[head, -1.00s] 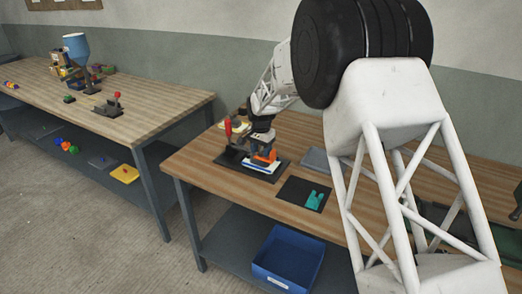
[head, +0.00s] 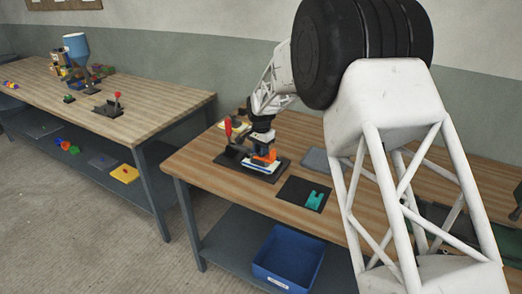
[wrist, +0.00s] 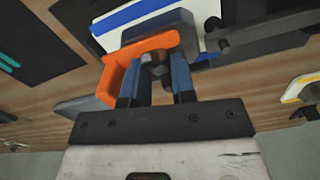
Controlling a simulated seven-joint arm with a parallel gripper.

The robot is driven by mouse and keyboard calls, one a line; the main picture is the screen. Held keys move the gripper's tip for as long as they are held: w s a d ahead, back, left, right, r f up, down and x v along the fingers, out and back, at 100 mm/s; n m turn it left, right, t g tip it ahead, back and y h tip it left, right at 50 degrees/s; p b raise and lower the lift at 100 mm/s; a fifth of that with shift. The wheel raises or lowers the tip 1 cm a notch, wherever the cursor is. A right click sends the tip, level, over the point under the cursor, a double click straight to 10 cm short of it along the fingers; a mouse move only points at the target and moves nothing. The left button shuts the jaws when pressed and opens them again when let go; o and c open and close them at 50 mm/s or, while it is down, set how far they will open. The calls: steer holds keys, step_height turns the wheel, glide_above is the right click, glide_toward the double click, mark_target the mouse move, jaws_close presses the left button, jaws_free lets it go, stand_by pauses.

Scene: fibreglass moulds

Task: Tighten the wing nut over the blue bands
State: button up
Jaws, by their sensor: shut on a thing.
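The blue bands (wrist: 130,16) run across a white block under a dark grey clamp piece, at the top of the wrist view. In the head view the white and blue block (head: 262,165) sits on a dark base plate. My gripper (wrist: 157,72) points at it, its two blue-grey fingers closed on a small dark piece that looks like the wing nut (wrist: 154,58). The fingers hide most of it. An orange bent part (wrist: 140,48) lies around the left and far side of the fingers. It also shows in the head view (head: 268,155).
A red-handled toggle clamp (head: 228,128) stands left of the block. A teal piece (head: 317,196) lies on a dark mat in front, to the right. A grey flat tray (head: 315,158) lies behind the mat. A blue bin (head: 290,256) sits on the lower shelf.

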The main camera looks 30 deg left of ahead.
steer(key=o, duration=0.9)
steer(key=shift+r, duration=0.1)
steer(key=shift+r, duration=3.85)
